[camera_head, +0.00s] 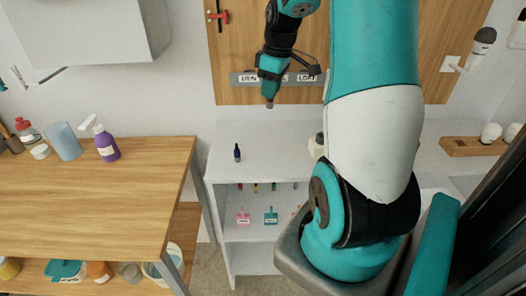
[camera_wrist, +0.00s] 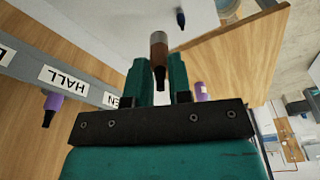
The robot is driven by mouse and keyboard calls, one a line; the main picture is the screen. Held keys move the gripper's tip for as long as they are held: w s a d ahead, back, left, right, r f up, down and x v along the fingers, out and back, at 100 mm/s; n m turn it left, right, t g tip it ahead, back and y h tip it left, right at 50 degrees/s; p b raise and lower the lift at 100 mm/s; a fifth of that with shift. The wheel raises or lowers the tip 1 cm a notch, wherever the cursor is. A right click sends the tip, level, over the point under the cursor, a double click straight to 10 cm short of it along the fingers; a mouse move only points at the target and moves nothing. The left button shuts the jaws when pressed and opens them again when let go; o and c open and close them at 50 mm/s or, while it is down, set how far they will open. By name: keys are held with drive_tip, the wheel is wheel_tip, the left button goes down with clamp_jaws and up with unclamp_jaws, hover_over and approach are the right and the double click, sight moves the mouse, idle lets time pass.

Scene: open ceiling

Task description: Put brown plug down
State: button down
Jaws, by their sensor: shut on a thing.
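My gripper (camera_wrist: 160,72) is shut on the brown plug (camera_wrist: 158,52), which sticks out past the teal fingers with a grey end and a dark end. In the head view my gripper (camera_head: 268,98) points down in front of the grey label strip (camera_head: 237,79), high above the white shelf unit (camera_head: 226,164). The strip reads DEN and LOFT, with its middle label partly covered; in the wrist view HALL shows upside down on the strip (camera_wrist: 85,88). A purple plug (camera_wrist: 52,104) with a dark tip is beside HALL; I cannot tell how it is fixed.
A wooden table (camera_head: 100,190) at left carries a purple pump bottle (camera_head: 105,142) and a blue cup (camera_head: 65,141). My arm hides the shelf's right part.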

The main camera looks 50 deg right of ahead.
wheel_tip(320, 180, down, 19)
drive_tip(key=p, duration=0.3)
drive_tip(key=shift+f, duration=0.15)
drive_tip(key=c, duration=1)
unclamp_jaws()
drive_tip(key=shift+c, duration=0.2)
